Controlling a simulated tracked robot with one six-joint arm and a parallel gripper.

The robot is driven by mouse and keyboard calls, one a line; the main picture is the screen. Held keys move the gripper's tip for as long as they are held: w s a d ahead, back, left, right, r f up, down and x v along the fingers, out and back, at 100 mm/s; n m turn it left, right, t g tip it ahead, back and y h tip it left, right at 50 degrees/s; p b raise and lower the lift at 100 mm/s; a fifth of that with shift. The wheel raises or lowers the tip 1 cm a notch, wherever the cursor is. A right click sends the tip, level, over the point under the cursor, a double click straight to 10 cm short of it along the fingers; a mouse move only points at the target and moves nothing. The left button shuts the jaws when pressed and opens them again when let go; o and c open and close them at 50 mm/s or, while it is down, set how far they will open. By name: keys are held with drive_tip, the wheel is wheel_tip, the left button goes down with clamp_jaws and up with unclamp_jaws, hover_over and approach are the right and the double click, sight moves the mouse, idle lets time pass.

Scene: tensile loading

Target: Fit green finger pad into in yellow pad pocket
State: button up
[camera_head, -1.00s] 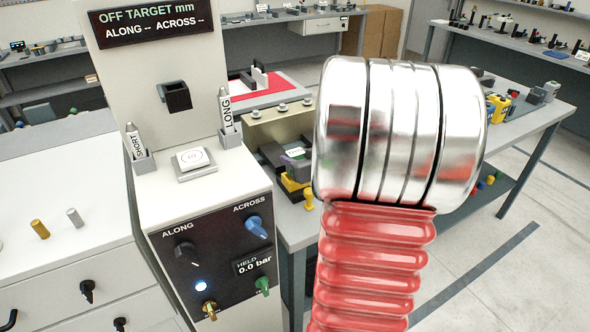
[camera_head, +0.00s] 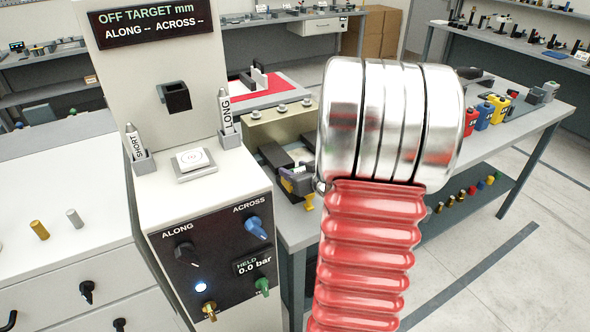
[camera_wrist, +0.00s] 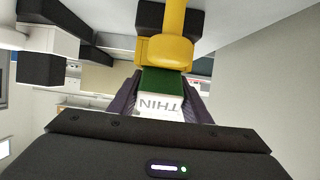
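In the wrist view my gripper (camera_wrist: 160,103) has its dark fingers closed on both sides of a white block lettered THIN, which carries the green finger pad (camera_wrist: 162,81). The yellow pad pocket (camera_wrist: 163,50) is directly beyond the green pad, with a round yellow stem above it. The pad's far edge meets or overlaps the pocket's near edge; I cannot tell whether it is inside. In the head view my gripper (camera_head: 297,180) is small, beside the yellow part (camera_head: 308,202) at the bench's near end. My red and metal arm hides much of that area.
A white console (camera_head: 208,190) with knobs and a pressure readout stands left of the bench. Tan and black fixture blocks (camera_head: 285,128) are just behind my gripper. Open floor lies at right.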

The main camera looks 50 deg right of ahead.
drive_tip(key=shift+o, duration=1.1)
drive_tip(key=shift+r, duration=0.1)
drive_tip(key=shift+s+r, duration=0.3)
drive_tip(key=shift+s, duration=0.2)
drive_tip(key=v, duration=1.1)
drive_tip(key=shift+w+a+f, duration=0.1)
